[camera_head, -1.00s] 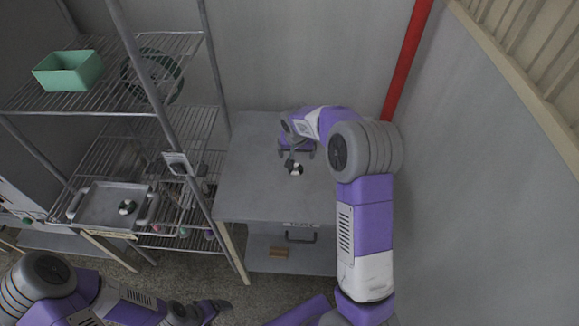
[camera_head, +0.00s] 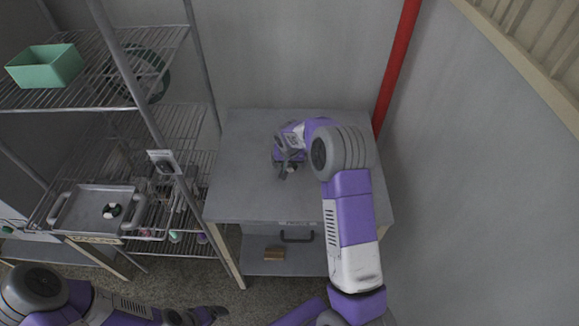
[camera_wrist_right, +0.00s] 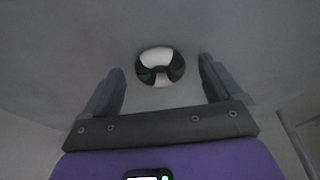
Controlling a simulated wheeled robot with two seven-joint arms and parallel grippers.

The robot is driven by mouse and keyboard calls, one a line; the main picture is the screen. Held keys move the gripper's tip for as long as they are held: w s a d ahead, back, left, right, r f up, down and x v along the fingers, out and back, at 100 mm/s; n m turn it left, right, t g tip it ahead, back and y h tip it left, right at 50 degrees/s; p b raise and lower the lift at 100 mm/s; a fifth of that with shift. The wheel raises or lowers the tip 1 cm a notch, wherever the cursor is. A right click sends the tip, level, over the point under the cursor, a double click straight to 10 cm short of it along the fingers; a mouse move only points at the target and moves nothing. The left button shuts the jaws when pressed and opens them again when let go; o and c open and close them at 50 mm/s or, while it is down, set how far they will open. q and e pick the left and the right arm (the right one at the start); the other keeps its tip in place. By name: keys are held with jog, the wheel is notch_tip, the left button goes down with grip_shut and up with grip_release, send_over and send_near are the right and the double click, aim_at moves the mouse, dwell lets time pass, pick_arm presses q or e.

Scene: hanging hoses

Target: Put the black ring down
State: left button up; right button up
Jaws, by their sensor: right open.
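The black ring (camera_wrist_right: 160,66), with white and green patches, lies on the grey tabletop in the right wrist view. In the head view the ring (camera_head: 292,168) is small and partly hidden by my right gripper (camera_head: 284,172). In the right wrist view my right gripper (camera_wrist_right: 161,68) is open, one finger on each side of the ring, with a gap to both. Whether the fingertips reach down to the ring's level is hard to tell. My left gripper (camera_head: 212,313) is low in the head view, away from the table; its jaws are too small to read.
The grey table (camera_head: 240,190) is otherwise bare. A wire shelf (camera_head: 185,150) on the left holds a green bin (camera_head: 45,68), a coiled hose (camera_head: 150,75) and a metal tray (camera_head: 85,212) with a similar ring (camera_head: 111,210). A red pipe (camera_head: 398,60) and walls stand behind and right.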

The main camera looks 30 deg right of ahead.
jog(key=shift+c, duration=0.4)
jog(key=c, duration=1)
jog(key=shift+c, duration=0.2)
